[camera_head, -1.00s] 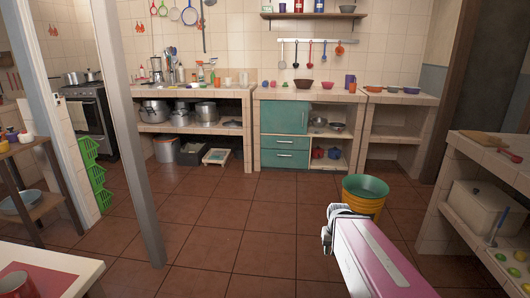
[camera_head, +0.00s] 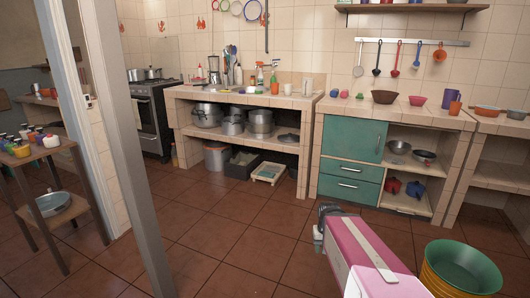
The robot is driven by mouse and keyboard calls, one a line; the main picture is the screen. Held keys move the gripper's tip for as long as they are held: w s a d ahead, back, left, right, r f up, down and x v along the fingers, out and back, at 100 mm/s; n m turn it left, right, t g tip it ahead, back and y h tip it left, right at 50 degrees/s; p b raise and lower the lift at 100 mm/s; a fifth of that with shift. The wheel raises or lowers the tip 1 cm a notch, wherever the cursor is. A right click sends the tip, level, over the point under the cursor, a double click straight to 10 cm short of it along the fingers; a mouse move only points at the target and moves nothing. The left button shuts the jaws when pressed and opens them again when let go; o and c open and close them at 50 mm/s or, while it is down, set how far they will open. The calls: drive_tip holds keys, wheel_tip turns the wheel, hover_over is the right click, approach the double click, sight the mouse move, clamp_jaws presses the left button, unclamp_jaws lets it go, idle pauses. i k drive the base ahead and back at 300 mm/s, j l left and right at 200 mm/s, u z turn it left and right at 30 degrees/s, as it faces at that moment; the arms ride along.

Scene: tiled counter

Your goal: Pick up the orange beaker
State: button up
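Two small orange cups show on the tiled counters, and I cannot tell which is the orange beaker. One orange cup (camera_head: 455,108) stands at the right end of the middle counter, beside a purple cup (camera_head: 449,97). Another orange cup (camera_head: 275,88) stands on the left counter near a spray bottle. My gripper (camera_head: 319,232) is low in front of the counters, at the end of my pink and white arm, well apart from both cups. Its fingers are small and mostly hidden, so its opening is unclear.
A yellow bucket with a green inside (camera_head: 462,268) stands on the floor at right. A grey post (camera_head: 128,150) rises at left, near a wooden shelf stand (camera_head: 45,205). Bowls (camera_head: 385,97) sit on the middle counter. The tiled floor before the left counter is clear.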

sight(274, 86)
drive_tip(key=i+u, duration=0.45)
drive_tip(key=i, duration=1.6)
drive_tip(key=i+j+z, duration=0.1)
drive_tip(key=i, duration=0.4)
drive_tip(key=i+j, duration=0.35)
drive_tip(key=i, duration=0.95)
drive_tip(key=l+z, duration=0.05)
